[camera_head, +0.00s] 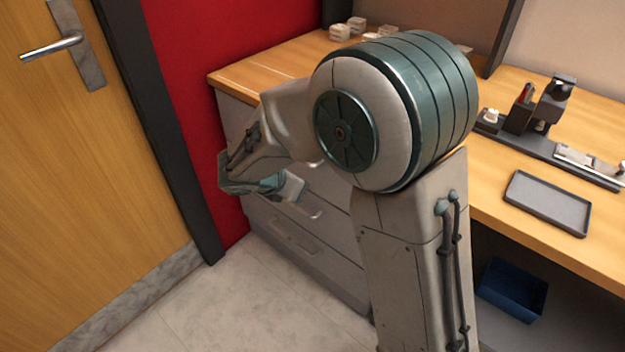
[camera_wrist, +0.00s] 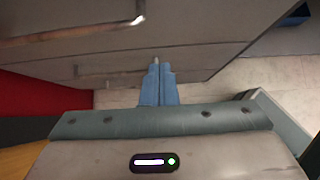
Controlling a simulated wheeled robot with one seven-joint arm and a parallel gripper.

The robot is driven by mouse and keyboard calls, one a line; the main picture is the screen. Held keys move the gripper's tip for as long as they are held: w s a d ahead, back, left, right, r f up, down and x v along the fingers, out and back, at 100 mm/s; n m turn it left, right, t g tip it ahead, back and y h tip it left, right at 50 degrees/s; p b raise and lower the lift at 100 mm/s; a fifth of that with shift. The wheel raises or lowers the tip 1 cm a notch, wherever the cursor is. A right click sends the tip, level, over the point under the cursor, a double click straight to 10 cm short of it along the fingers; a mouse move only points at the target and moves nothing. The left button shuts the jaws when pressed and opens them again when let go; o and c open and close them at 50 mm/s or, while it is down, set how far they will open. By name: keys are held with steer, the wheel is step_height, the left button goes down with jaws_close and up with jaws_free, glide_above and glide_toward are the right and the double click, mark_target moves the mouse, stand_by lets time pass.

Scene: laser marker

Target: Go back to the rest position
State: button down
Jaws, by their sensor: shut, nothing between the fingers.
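My arm fills the middle of the head view, bent at a large round joint, with its forearm folded down to the left in front of the drawer cabinet (camera_head: 310,255). My gripper is mostly hidden behind the wrist in the head view. In the wrist view my gripper (camera_wrist: 158,68) shows two blue fingers side by side, shut with nothing between them. The fingers point at the gap by the cabinet's drawer fronts (camera_wrist: 215,45) and the floor. A drawer handle (camera_wrist: 110,22) is above the fingers and to the left.
A wooden worktop (camera_head: 520,225) holds the black marker device (camera_head: 525,115) and a dark grey tray (camera_head: 548,202). Small pale blocks (camera_head: 347,28) sit at the back. A blue bin (camera_head: 512,290) is below the worktop. A door (camera_head: 80,180) and red wall are left; the pale floor (camera_head: 245,300) is clear.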

steer(key=s+d+r+m+g+y+p, duration=0.1)
steer(key=s+d+r+m+y+p, duration=0.1)
steer(key=s+d+r+m+p, duration=0.3)
steer(key=s+d+r+m+g+y+p, duration=0.1)
steer(key=s+d+r+m+y+p, duration=0.1)
steer(key=s+d+r+m+p, duration=0.3)
steer(key=s+d+r+m+g+y+p, duration=0.1)
steer(key=s+d+r+m+y+p, duration=0.1)
steer(key=s+d+r+m+p, duration=0.4)
steer(key=s+r+m, duration=0.4)
steer(key=r+m, duration=0.4)
steer(key=m, duration=0.3)
steer(key=shift+s+m+g, duration=0.15)
steer(key=shift+m+g, duration=0.25)
